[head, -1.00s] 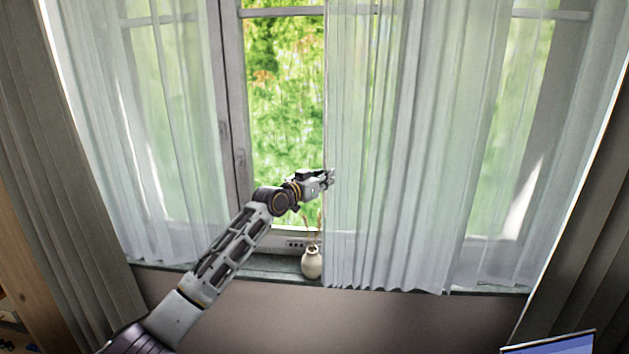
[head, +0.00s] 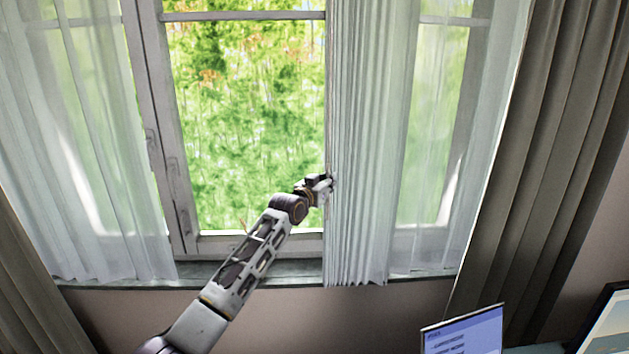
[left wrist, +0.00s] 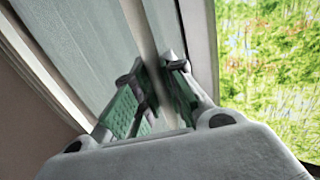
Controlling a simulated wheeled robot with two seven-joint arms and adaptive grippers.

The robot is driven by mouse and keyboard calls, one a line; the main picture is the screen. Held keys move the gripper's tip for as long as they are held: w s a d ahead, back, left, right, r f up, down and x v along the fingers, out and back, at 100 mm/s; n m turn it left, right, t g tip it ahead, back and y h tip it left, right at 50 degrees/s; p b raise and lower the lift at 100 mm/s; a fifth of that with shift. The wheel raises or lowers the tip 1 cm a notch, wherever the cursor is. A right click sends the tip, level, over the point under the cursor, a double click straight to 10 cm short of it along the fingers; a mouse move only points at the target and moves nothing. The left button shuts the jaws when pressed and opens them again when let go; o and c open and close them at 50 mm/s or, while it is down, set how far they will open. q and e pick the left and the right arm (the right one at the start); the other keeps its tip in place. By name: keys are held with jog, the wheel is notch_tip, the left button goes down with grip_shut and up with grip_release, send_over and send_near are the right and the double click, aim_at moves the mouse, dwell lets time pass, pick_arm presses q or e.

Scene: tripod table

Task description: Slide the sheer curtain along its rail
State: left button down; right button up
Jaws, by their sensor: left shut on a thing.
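The right sheer curtain (head: 372,150) hangs in front of the right part of the window, its left part gathered in tight folds. My left gripper (head: 330,183) is at its left edge, about mid-height. In the left wrist view the left gripper (left wrist: 160,85) is shut on the edge of this sheer curtain (left wrist: 95,35), a pale strip passing between the green-padded fingers. The left sheer curtain (head: 75,150) hangs apart at the left. The rail is above the picture and hidden. My right gripper is not in view.
Bare window glass (head: 245,120) shows between the sheers. A window sill (head: 260,272) runs below. Heavy grey drapes (head: 545,140) hang at the right, with another at the lower left.

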pick_arm(q)
jog(key=d, duration=0.6)
jog(key=shift+d, duration=0.3)
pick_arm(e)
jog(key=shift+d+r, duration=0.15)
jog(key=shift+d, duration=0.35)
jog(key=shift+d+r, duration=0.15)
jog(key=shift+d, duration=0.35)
pick_arm(q)
jog(key=shift+s, duration=0.1)
jog(key=c, duration=1.5)
grip_release()
jog(key=shift+s, duration=0.1)
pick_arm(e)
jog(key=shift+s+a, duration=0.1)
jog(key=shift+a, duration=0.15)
pick_arm(q)
jog(key=shift+a, duration=0.1)
jog(key=shift+v, duration=5.85)
